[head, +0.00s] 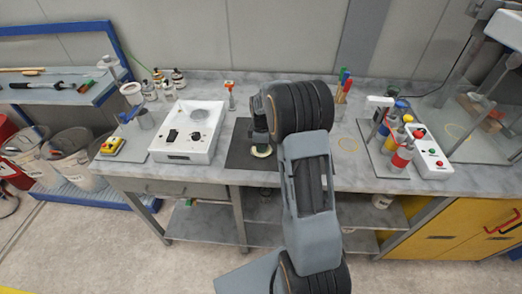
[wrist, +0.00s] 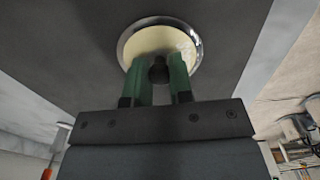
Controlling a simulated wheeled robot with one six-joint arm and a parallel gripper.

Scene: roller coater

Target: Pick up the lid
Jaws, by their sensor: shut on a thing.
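The lid (head: 262,151) shows in the head view as a small pale round disc at the dark mat (head: 240,156) on the bench. In the wrist view the lid (wrist: 160,40) is cream with a shiny metal rim and has a dark knob (wrist: 158,70) at its middle. My gripper (wrist: 160,68) has its green fingers on either side of the knob and is shut on it. In the head view my gripper (head: 261,140) is over the lid, and my arm hides part of it. I cannot tell whether the lid touches the mat or hangs just above it.
A white device (head: 190,130) stands left of the mat. Several bottles (head: 403,152) and a white control box (head: 430,155) stand to the right. A small red-topped item (head: 229,90) is behind the mat.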

